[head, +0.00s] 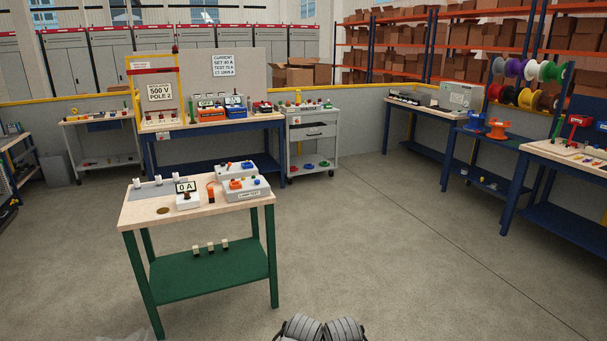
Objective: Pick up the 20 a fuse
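No fuse rating can be read at this distance, so I cannot tell which thing is the 20 A fuse. Several small white pieces (158,180) stand along a grey strip on the bench's wooden top (150,217). A white meter reading "0 A" (187,200) stands near them. Neither gripper shows; only grey rounded parts of mine appear at the bottom edge.
Grey boxes with coloured parts (246,188) sit on the near bench's right side. Behind it stand a blue bench (215,123) with signs and a grey trolley (312,132). Blue benches (468,138) line the right. Floor (380,240) is clear in front and to the right.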

